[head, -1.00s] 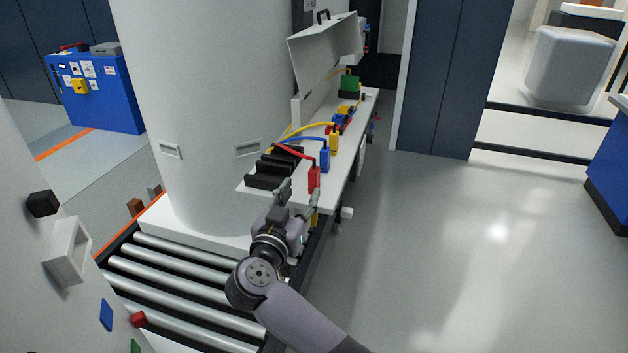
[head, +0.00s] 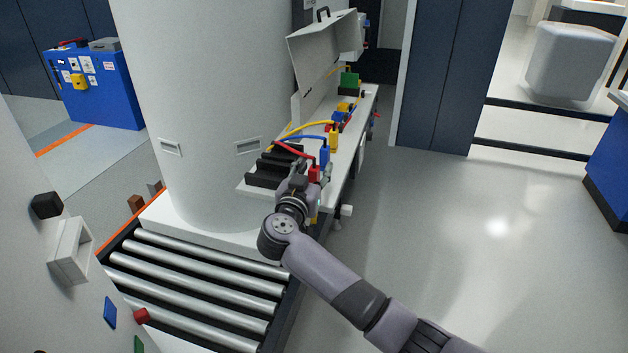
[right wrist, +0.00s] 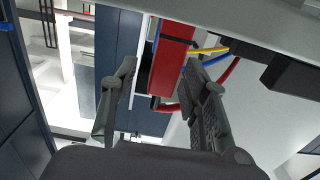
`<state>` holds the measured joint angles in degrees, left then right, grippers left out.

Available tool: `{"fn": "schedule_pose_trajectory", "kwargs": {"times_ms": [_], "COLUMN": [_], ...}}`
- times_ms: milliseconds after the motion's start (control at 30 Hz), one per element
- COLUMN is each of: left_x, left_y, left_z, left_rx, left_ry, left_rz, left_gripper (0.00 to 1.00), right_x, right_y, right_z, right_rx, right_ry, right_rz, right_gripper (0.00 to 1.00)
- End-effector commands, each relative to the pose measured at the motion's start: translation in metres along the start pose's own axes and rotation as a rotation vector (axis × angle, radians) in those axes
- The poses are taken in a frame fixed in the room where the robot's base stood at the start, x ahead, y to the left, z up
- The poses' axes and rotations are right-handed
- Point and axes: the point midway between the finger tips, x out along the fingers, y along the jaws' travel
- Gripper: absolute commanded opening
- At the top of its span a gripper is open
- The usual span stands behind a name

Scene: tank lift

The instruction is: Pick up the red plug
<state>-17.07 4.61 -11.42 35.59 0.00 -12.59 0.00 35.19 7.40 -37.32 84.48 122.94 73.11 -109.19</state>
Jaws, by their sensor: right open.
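The red plug (head: 314,174) stands at the near end of the white shelf, with a red cable running left from its top to the black sockets. My right gripper (head: 309,181) is at the plug and partly hides it in the head view. In the right wrist view the red plug (right wrist: 172,55) lies between the two open fingers of the gripper (right wrist: 160,88). The fingers are apart, and I cannot tell whether either touches the plug. My left gripper is not in view.
A blue plug (head: 325,158) and a yellow plug (head: 334,141) stand just behind the red one. The black socket block (head: 266,179) lies to the left. A large white tank (head: 215,120) stands beside the shelf, above a roller conveyor (head: 190,285). The floor at right is clear.

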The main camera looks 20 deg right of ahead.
Motion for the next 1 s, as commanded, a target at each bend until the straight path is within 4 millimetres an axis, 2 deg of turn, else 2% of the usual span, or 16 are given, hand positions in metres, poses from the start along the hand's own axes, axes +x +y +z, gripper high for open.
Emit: {"fn": "schedule_pose_trajectory", "kwargs": {"times_ms": [67,667,1000], "left_x": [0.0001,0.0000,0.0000], "left_y": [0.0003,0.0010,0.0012], "left_z": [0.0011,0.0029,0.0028], "left_rx": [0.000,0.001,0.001], "left_ry": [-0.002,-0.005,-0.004], "left_rz": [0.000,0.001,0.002], "left_gripper": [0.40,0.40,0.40], "right_x": [-0.0003,-0.0006,-0.0005], "right_y": [-0.0001,-0.0001,-0.0001], "right_z": [0.0000,-0.0001,-0.0005], "right_rx": [0.000,0.000,0.000], "right_ry": [0.000,0.000,0.001], "right_rz": [0.000,0.000,0.000], "right_gripper": [0.40,0.00,0.00]}}
